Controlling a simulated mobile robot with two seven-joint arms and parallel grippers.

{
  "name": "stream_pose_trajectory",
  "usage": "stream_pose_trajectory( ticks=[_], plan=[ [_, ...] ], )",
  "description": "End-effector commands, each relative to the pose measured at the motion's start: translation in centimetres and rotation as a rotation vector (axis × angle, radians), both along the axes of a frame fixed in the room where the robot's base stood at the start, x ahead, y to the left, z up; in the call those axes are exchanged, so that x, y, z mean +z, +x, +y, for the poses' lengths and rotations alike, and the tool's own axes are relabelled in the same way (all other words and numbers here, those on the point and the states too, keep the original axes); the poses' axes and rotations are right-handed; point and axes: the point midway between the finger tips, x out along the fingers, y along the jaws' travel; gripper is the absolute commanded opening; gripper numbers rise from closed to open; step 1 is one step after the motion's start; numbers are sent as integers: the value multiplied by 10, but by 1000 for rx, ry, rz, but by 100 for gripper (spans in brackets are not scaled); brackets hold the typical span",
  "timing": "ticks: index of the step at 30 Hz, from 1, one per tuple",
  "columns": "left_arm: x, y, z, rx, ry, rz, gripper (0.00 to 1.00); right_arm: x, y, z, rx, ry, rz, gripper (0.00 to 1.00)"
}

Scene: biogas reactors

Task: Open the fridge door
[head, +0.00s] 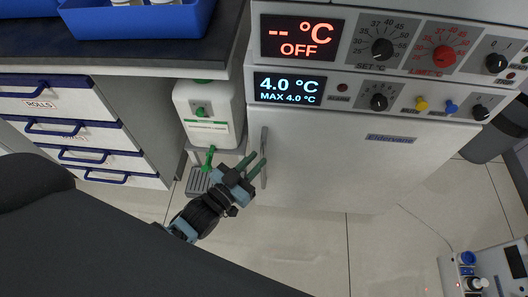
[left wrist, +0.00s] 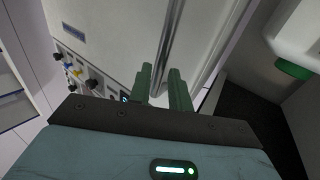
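The white fridge door (head: 340,165) is shut below the control panel in the head view. It also shows in the left wrist view (left wrist: 120,45). A slim vertical grey handle (head: 264,138) sits near its left edge. My left gripper (head: 257,163) is at the handle's lower half, its two green fingers apart. In the left wrist view the handle (left wrist: 166,45) runs down toward the gap between the fingertips (left wrist: 162,80). I cannot tell whether either finger touches it. My right gripper is not in view.
Above the door is a panel with knobs and a display (head: 290,88) reading 4.0 °C. A white canister (head: 208,112) stands left of the fridge. A drawer cabinet (head: 75,130) and a worktop with a blue tray (head: 140,20) are further left.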

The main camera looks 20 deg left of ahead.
Motion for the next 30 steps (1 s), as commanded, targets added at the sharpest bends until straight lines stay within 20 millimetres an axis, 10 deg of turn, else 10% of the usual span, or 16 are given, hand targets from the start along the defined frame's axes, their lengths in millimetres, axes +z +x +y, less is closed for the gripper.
stream_pose_trajectory(
  ticks=[19,24,30],
  plan=[
    [-1,38,-12,0,1,2,20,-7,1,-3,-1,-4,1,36],
    [-1,38,-12,0,1,2,0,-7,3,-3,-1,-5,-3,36],
    [-1,38,-12,0,1,2,0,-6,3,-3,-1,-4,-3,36]
  ],
)
